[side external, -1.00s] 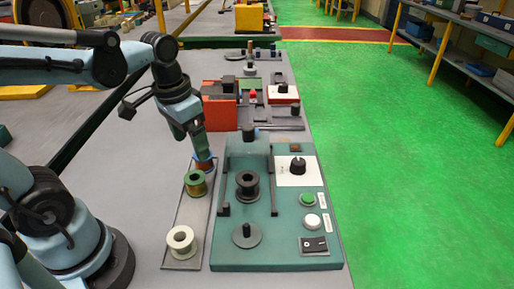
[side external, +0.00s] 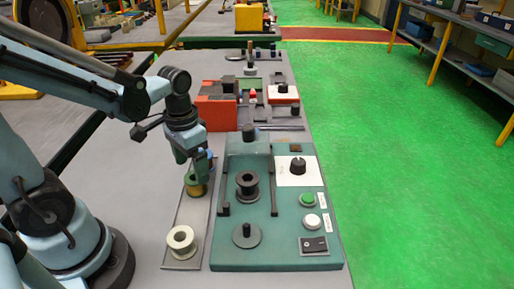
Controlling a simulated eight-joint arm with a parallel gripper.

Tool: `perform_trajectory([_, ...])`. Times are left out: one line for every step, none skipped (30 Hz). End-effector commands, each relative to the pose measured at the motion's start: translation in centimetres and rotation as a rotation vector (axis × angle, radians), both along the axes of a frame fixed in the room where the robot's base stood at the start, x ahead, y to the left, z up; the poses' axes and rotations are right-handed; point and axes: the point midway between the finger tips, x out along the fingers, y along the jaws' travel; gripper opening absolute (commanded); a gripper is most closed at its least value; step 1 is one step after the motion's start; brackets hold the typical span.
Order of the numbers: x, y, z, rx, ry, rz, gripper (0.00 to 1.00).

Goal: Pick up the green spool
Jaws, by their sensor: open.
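The green spool (side external: 196,188) stands on a narrow grey tray (side external: 190,218), at its far end. Its upper part is partly hidden behind my gripper. My gripper (side external: 198,174) points down right at the top of the green spool. Its jaws are open and appear to reach down around or just above the spool; I cannot tell whether they touch it.
A white spool (side external: 181,241) stands at the near end of the tray. Close on the right is the teal winding machine (side external: 285,240) with a black spool (side external: 247,185), knob and buttons. Red and grey equipment (side external: 216,110) stands behind. The grey bench left of the tray is clear.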

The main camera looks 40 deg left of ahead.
Motion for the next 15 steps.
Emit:
perform_trajectory([0.0,0.0,-0.2,0.0,0.0,0.0,0.84])
perform_trajectory([0.0,0.0,-0.3,0.0,0.0,0.0,0.84])
perform_trajectory([0.0,0.0,-0.5,0.0,0.0,0.0,0.84])
perform_trajectory([0.1,0.0,-0.8,0.0,0.0,0.0,0.84])
perform_trajectory([0.1,-0.1,-1.1,0.0,0.0,0.0,0.84])
perform_trajectory([0.1,-0.1,-1.5,0.0,0.0,0.0,0.84])
perform_trajectory([0.1,-0.1,-1.8,0.0,0.0,0.0,0.84])
perform_trajectory([0.1,-0.1,-2.1,0.0,0.0,0.0,0.84])
perform_trajectory([0.1,-0.1,-2.6,0.0,0.0,0.0,0.84])
perform_trajectory([0.2,-0.2,-2.9,0.0,0.0,0.0,0.84])
perform_trajectory([0.2,-0.2,-3.2,0.0,0.0,0.0,0.84])
perform_trajectory([0.2,-0.2,-3.6,0.0,0.0,0.0,0.84])
perform_trajectory([0.2,-0.2,-3.9,0.0,0.0,0.0,0.84])
perform_trajectory([0.2,-0.2,-4.1,0.0,0.0,0.0,0.84])
perform_trajectory([0.2,-0.2,-4.4,0.0,-0.001,0.0,0.84])
